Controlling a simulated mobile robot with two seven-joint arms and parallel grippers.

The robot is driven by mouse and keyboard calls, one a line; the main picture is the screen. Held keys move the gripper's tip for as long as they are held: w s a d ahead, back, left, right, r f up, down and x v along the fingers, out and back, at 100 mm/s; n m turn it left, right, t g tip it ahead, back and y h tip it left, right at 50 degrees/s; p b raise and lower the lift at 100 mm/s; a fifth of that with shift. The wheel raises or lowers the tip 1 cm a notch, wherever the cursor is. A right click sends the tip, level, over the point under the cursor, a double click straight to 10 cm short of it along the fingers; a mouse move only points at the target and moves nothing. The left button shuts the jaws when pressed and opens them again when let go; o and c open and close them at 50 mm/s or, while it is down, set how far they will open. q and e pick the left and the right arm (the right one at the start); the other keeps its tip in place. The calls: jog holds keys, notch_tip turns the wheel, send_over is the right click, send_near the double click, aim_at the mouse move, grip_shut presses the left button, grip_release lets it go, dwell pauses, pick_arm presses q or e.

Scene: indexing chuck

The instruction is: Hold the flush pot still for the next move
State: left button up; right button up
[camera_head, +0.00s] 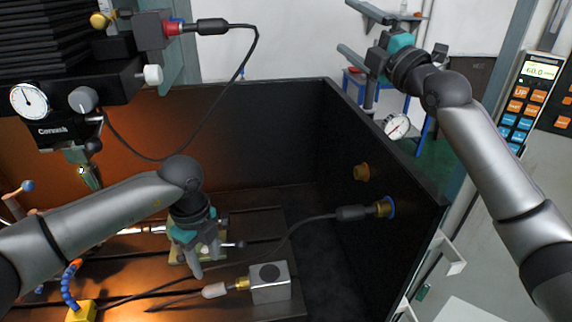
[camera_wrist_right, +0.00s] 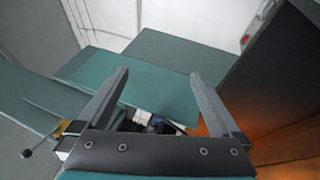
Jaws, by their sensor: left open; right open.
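A grey block with a dark round top, which looks like the flush pot (camera_head: 270,283), sits on the dark slotted table in the head view. A brass fitting (camera_head: 242,284) sticks out of its left side, and a grey hose plug (camera_head: 214,290) lies at or against that fitting; I cannot tell if they are joined. My left gripper (camera_head: 206,264) is open and points down, left of and behind the block, apart from it. Its fingers partly hide a yellowish fixture (camera_head: 183,256). My right gripper (camera_head: 352,27) is raised outside the tank, open and empty; it also shows in the right wrist view (camera_wrist_right: 158,76).
The tank's dark right wall (camera_head: 385,180) stands between the block and my right arm. A plug (camera_head: 352,212) with a dark hose is in a wall port. The machine head (camera_head: 75,95) with its dial gauge (camera_head: 29,100) hangs at upper left.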

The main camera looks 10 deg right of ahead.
jog(key=s+a+f+g+y, duration=0.1)
jog(key=a+f+g, duration=0.2)
jog(key=a, duration=0.3)
jog(key=a+f+g+y, duration=0.1)
jog(key=a+f+g, duration=0.25)
jog(key=a, duration=0.35)
jog(key=m+g+h, duration=0.6)
jog(key=g+h, duration=0.3)
jog(key=g, duration=0.5)
send_near(286, 281)
jog(key=w, duration=0.2)
jog(key=shift+t, duration=0.25)
notch_tip(286, 281, down, 15)
jog(key=shift+w+d+r, duration=0.1)
jog(key=shift+w+r, duration=0.05)
